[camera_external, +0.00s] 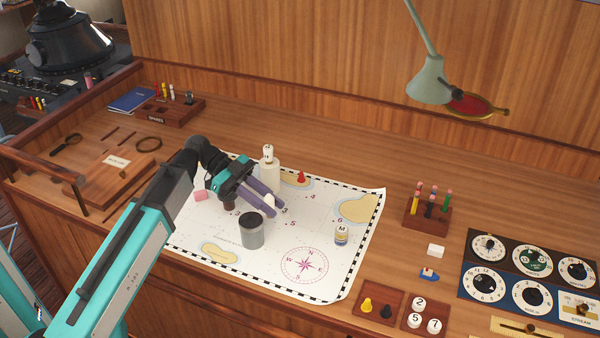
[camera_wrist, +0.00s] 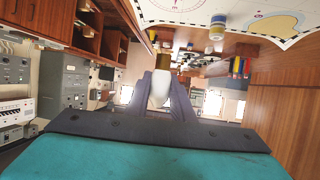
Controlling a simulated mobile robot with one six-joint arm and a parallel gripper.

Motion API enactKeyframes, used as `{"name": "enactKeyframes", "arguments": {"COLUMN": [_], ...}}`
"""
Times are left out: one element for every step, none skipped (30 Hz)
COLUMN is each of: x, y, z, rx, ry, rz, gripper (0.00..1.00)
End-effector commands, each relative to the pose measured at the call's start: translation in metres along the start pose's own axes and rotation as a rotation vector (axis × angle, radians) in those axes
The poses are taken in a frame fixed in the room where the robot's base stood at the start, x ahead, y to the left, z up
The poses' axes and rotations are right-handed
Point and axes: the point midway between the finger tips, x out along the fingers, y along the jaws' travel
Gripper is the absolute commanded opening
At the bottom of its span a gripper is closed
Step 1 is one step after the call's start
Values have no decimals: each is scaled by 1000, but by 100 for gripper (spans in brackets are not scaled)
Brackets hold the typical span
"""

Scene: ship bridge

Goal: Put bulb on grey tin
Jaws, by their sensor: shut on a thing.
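The grey tin (camera_external: 252,236) stands upright on the white sea chart (camera_external: 205,235), its dark top facing up. My gripper (camera_external: 272,205) is just above and behind the tin in the external view, with its purple-grey fingers pointing down to the right. It is shut on the bulb (camera_external: 269,201), which shows as a small white patch between the fingers. In the wrist view the white glass of the bulb (camera_wrist: 159,90) sits between the two fingers, with its brass-coloured base pointing away from the palm. I see no contact between the bulb and the tin.
A white bottle (camera_external: 269,175) stands close behind my gripper. A red pawn (camera_external: 301,178), a pink block (camera_external: 201,195) and a small jar marked M (camera_external: 342,235) are also on the chart. A green lamp (camera_external: 430,82) hangs at the back right. The chart's front right is clear.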

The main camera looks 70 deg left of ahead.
Motion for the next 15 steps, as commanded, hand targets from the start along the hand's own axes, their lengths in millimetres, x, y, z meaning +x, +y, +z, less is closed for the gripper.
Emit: {"name": "enactKeyframes", "arguments": {"x": [-16, -23, -32, -39, -44, -52, -57, -61, -67, -70, -73, -75, -77, -78, -79], "y": [-4, -5, -6, -7, -8, -9, -9, -10, -10, -10, -10, -10, -11, -11, -11], "z": [0, 0, 1, 2, 3, 4, 5, 5, 6, 7, 8, 9, 9, 10, 10], "rx": [-9, -13, -19, -23, -27, -32, -35, -38, -41, -43, -45, -47, -48, -48, -49], "ry": [0, 0, 0, 0, 0, 0, 0, 0, 0, 0, 0, 0, 0, 0, 0], "rz": [-22, -32, -46, -56, -65, -76, -84, -90, -98, -103, -108, -112, -114, -116, -118], "gripper": [0, 0, 0, 0, 0, 0, 0, 0, 0, 0, 0, 0, 0, 0, 0]}}
